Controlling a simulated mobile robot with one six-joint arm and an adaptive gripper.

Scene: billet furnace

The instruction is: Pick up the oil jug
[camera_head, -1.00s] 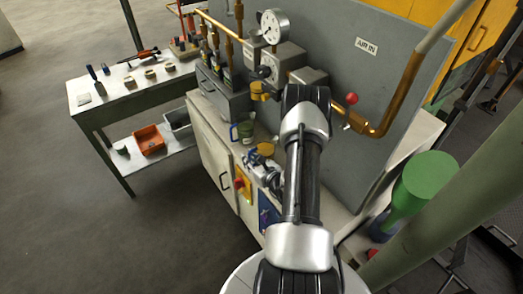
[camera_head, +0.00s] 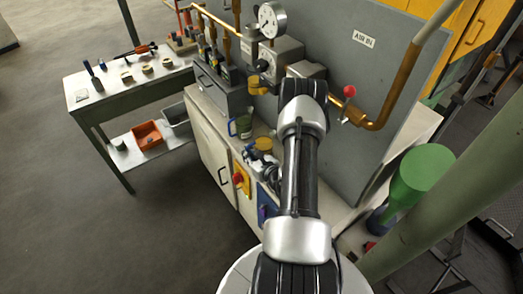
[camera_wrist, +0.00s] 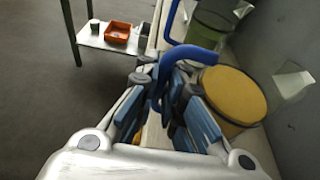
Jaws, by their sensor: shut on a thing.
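In the head view my arm hides much of the gripper. Whether the jug touches the bench cannot be told.
A second, green vessel with a blue handle (camera_head: 243,127) stands close behind the jug. A grey panel with pipes and a gauge (camera_head: 271,20) rises beside them. A green funnel (camera_head: 420,172) is at the right. A side table (camera_head: 130,92) stands left, with open floor before it.

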